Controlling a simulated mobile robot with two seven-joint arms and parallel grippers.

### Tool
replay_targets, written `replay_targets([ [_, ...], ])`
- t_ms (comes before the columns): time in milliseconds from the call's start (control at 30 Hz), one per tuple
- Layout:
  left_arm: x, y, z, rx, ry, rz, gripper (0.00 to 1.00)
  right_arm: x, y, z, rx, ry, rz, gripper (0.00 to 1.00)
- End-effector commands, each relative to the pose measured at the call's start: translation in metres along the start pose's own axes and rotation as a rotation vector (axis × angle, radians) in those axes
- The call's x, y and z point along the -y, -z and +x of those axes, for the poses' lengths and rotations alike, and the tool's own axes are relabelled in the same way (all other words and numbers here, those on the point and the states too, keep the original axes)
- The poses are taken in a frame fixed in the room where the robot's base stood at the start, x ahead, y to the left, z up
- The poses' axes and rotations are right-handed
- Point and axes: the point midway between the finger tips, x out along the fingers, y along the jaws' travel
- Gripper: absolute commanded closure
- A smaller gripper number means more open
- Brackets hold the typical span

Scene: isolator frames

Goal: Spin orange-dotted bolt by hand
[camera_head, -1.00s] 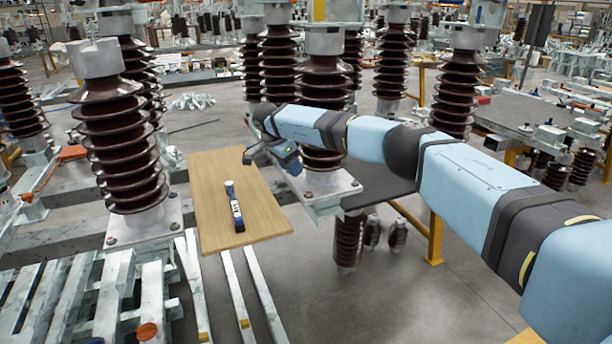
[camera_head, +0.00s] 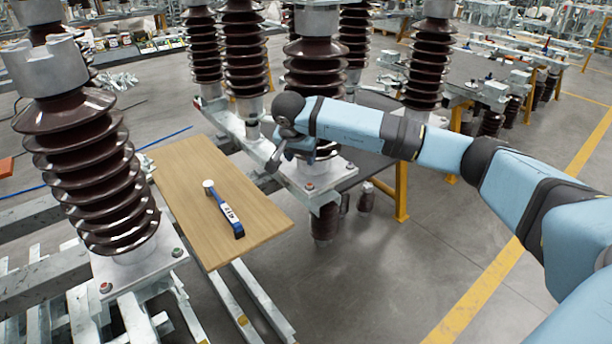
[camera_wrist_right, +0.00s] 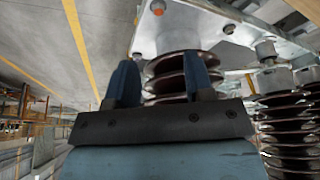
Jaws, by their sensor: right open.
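A bolt with a reddish-orange top (camera_head: 309,186) stands on the front corner of the pale base plate (camera_head: 325,183) under a brown ribbed insulator (camera_head: 318,62). Another bolt (camera_head: 349,166) stands at the plate's right corner. My right gripper (camera_head: 284,156) is at the left side of this insulator, close above the plate and apart from the front bolt. In the right wrist view, its two blue fingers (camera_wrist_right: 161,82) are spread with nothing between them. My left gripper is out of view.
A wooden board (camera_head: 180,165) left of the gripper holds a blue-and-black torque wrench (camera_head: 225,212). A large insulator (camera_head: 88,160) stands at the left. Yellow supports (camera_head: 402,190) stand under the table at the right. Open floor lies in front.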

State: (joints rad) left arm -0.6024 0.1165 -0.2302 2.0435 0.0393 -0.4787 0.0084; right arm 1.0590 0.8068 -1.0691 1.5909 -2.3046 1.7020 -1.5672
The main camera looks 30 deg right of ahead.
Motion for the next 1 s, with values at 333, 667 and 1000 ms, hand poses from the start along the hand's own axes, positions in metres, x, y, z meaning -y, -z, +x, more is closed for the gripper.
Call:
replay_targets([
  [333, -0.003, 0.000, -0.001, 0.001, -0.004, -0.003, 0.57, -0.004, -0.001, 0.025, -0.005, 0.006, -0.010, 0.52],
  [667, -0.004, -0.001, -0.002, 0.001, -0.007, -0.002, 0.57, -0.003, -0.001, 0.096, -0.004, 0.005, -0.010, 0.52],
  [1000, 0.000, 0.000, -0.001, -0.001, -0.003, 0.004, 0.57, -0.002, 0.000, 0.133, -0.007, 0.009, -0.009, 0.52],
])
